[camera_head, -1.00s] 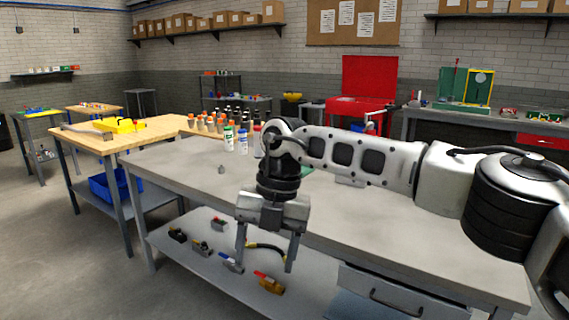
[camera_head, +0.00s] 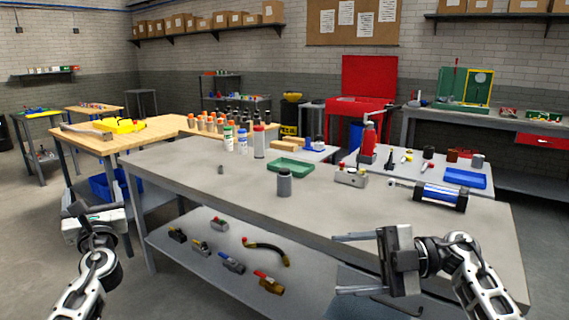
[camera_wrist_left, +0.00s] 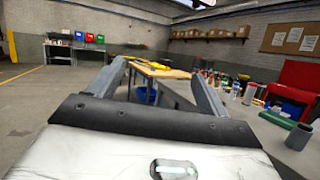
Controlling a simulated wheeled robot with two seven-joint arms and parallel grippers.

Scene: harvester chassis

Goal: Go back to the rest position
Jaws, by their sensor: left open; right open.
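My left gripper (camera_head: 92,210) is at the lower left of the head view, off the left end of the grey workbench (camera_head: 230,178). In the left wrist view its two fingers (camera_wrist_left: 160,72) stand wide apart with nothing between them. My right gripper (camera_head: 340,263) is at the lower right of the head view, in front of the bench's front edge. Its fingers point left, are apart and hold nothing.
A grey cylinder (camera_head: 284,184) and a green tray (camera_head: 290,165) stand on the bench top. Several valves and fittings (camera_head: 232,262) lie on the lower shelf. A wooden table (camera_head: 150,137) stands behind left. Open floor (camera_head: 30,215) lies left.

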